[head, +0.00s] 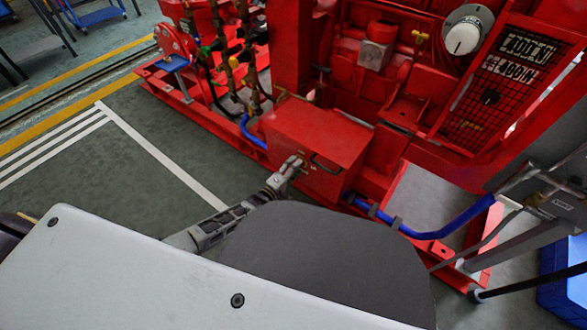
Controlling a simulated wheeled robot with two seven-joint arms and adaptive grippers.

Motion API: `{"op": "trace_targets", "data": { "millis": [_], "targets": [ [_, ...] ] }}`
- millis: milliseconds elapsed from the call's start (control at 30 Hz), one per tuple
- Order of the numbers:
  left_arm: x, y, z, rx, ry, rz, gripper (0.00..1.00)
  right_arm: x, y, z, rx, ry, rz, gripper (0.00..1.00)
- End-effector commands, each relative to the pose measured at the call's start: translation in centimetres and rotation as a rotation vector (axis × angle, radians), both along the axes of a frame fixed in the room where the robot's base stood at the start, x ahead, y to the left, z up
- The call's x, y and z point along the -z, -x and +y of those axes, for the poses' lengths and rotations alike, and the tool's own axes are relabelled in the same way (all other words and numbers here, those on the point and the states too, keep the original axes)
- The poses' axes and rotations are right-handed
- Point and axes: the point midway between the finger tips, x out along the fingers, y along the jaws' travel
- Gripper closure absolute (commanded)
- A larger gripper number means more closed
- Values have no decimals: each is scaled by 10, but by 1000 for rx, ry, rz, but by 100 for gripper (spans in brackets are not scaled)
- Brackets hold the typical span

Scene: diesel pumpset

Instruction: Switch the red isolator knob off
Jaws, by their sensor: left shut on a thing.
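The red box (318,139) sits low on the red pumpset, near the middle of the head view. My left gripper (293,164) is at the front face of this box, with its fingers closed together at the face. The red isolator knob cannot be made out apart from the gripper; the fingers cover the spot where they grip. A dark handle (326,164) is on the box just right of the fingers. My right gripper is not in view.
Blue hoses (440,230) run along the red base on both sides of the box. A white round dial (463,38) and a red mesh guard (490,95) are at upper right. A blue crate (565,280) stands at lower right.

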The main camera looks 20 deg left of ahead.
Motion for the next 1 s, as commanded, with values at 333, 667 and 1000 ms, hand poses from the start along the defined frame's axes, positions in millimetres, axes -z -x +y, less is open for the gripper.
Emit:
{"op": "trace_targets", "data": {
  "millis": [333,667,1000],
  "targets": [
    [2,1,1,0,13,8,70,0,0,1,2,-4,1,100],
    [1,1,1,0,12,7,25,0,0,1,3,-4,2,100],
    [0,1,0,0,13,6,25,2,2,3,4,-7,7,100]
  ]
}}
